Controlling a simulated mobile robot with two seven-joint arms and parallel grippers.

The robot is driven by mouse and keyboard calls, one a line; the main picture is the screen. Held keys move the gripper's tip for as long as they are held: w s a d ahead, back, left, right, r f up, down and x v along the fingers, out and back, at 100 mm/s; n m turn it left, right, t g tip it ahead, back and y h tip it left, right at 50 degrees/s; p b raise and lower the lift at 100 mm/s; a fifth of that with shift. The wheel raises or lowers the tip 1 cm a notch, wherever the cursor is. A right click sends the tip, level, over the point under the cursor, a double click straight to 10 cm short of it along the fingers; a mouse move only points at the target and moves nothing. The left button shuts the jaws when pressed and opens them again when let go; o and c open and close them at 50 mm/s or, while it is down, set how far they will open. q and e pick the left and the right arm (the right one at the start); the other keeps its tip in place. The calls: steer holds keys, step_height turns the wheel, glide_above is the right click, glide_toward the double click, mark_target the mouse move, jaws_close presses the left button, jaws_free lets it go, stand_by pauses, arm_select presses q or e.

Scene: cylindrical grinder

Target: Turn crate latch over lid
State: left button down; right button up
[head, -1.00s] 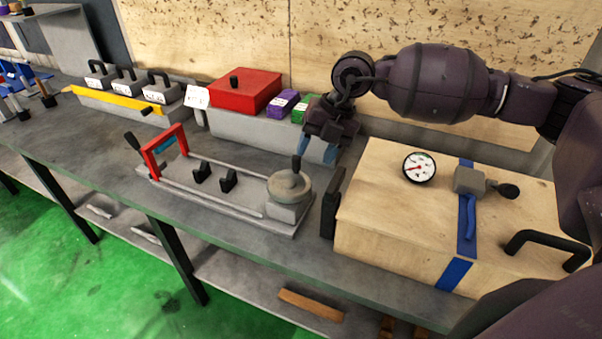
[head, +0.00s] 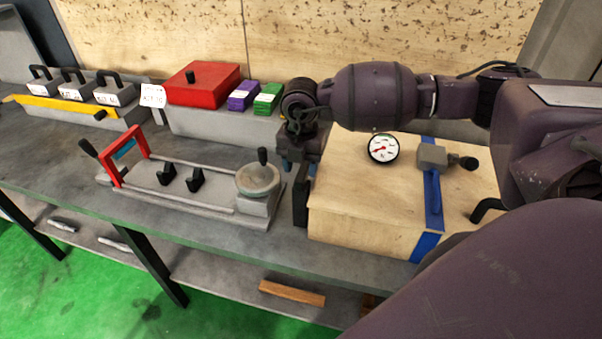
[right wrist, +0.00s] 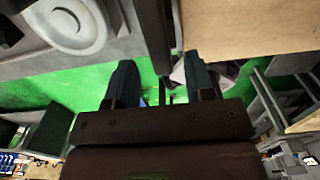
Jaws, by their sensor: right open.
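The wooden crate (head: 350,213) stands on the bench at the right, its lid seemingly down. A blue strap (head: 432,200) runs over its top and front. On the strap sits a grey block (head: 432,157) with a black knob (head: 468,163); it looks like the latch, but I cannot tell how it is turned. My right gripper (head: 298,166) is open and points down by the crate's left end, left of the latch. In the right wrist view, a dark bar (right wrist: 153,35), probably the crate's side handle, shows between the fingers' directions. My left gripper is out of view.
A gauge (head: 383,148) is on the lid. A black side handle (head: 300,203) stands by the crate's left end. A red box (head: 203,84) stands behind.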

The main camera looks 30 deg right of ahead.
mark_target(301, 174)
steer(key=shift+f, duration=1.6)
steer(key=shift+c, duration=0.5)
jaws_close()
